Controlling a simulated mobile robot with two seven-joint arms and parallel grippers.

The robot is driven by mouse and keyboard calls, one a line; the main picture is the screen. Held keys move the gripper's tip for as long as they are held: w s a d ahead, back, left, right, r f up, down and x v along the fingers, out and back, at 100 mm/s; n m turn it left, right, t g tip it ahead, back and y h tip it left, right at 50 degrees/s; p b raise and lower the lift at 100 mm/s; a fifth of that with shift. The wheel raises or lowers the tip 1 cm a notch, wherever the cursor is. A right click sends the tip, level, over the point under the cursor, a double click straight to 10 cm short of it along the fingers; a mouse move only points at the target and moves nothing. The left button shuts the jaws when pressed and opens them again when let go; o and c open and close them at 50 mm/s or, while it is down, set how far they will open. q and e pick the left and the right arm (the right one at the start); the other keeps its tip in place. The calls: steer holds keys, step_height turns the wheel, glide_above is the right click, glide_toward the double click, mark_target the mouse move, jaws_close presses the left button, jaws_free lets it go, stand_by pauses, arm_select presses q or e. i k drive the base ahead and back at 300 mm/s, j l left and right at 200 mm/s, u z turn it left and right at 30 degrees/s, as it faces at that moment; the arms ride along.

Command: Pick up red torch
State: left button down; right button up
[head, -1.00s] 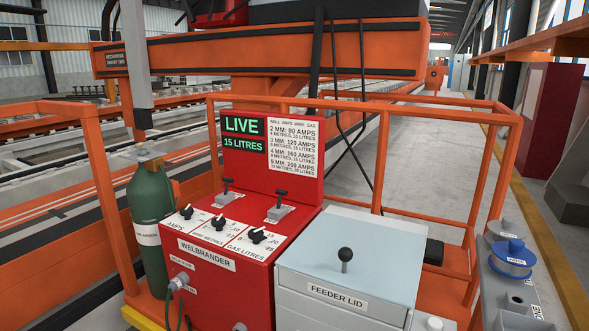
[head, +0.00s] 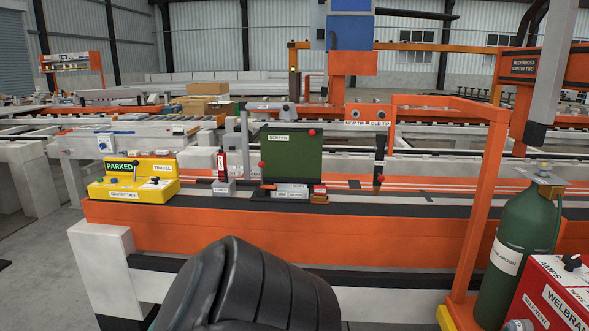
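I cannot single out a red torch for certain. A slim red upright piece (head: 223,164) stands in a small grey labelled block (head: 223,187) on the orange beam, left of the green screen. A dark upright tool (head: 379,160) with a reddish lower end stands right of the screen, below the labels "NEW TIP" and "OLD TIP". Neither of my grippers is in view, and nothing is seen held.
The green screen (head: 292,158) stands mid-beam. A yellow "PARKED" control box (head: 130,181) sits at the beam's left end. At right are a green gas bottle (head: 518,245), an orange frame (head: 480,200) and the red welder box (head: 550,295). A black ribbed shape (head: 250,290) fills the bottom middle.

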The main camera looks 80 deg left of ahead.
mark_target(221, 156)
steer(key=u, duration=3.1)
